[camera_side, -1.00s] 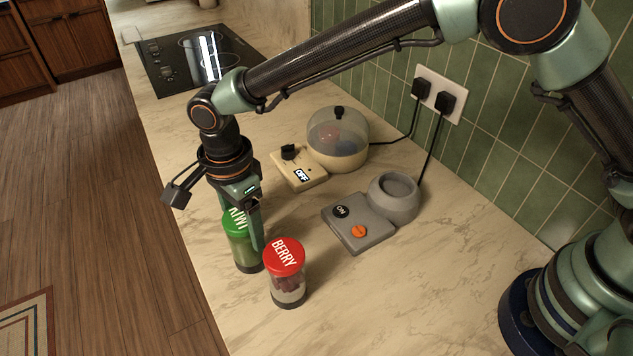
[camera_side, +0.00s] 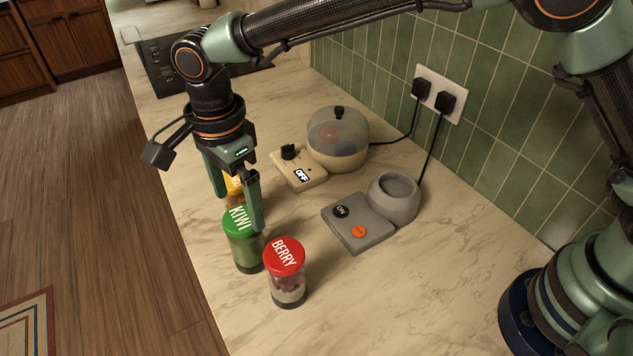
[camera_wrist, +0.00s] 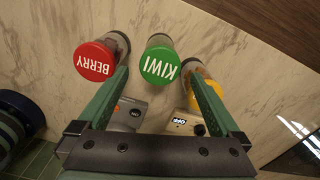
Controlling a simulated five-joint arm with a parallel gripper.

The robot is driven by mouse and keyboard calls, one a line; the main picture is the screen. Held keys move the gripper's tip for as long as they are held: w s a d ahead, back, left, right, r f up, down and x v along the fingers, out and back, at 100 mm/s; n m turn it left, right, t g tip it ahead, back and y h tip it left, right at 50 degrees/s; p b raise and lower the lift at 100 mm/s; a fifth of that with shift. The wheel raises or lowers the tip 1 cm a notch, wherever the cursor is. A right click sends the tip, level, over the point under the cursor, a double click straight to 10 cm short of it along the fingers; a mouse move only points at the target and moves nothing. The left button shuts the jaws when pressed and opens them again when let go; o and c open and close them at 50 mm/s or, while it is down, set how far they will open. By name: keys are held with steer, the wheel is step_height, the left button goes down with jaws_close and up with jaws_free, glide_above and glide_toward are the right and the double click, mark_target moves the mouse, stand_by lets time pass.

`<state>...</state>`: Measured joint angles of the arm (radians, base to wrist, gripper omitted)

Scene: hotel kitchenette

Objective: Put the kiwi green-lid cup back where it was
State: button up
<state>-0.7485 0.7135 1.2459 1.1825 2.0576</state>
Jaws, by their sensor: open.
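The kiwi cup (camera_side: 246,250), with a green lid and green contents, stands upright on the counter. In the wrist view its lid (camera_wrist: 160,65) lies between the fingertips. My gripper (camera_side: 238,212) is open and empty, above the kiwi cup with its fingers pointing down. In the side view the right fingertip overlaps the lid's edge; I cannot tell whether it touches.
The red-lid berry cup (camera_side: 286,273) stands just right of the kiwi cup. A yellow cup (camera_wrist: 201,92) stands on its other side, partly hidden by my fingers in the side view. A grey device (camera_side: 358,225) marked ON and a domed cream device (camera_side: 338,140) marked OFF sit behind.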

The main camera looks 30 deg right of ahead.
step_height(320, 180, up, 6)
steer(key=d+r+n+t+y, duration=0.1)
steer(key=d+r+n, duration=0.3)
steer(key=d, duration=0.6)
steer(key=d+r+n+t, duration=0.2)
steer(key=d+r+n, duration=0.15)
steer(key=d, duration=0.75)
steer(key=s+d+f+n+t, duration=0.1)
steer(key=s+d+n, duration=0.2)
steer(key=d, duration=0.4)
steer(key=s+d+f+n+t+h, duration=0.1)
steer(key=s+d+n, duration=0.3)
steer(key=s+d, duration=0.2)
steer(key=shift+s+d+f+t, duration=0.15)
steer(key=shift+d+t, duration=0.15)
steer(key=shift+d, duration=0.3)
steer(key=shift+n, duration=0.25)
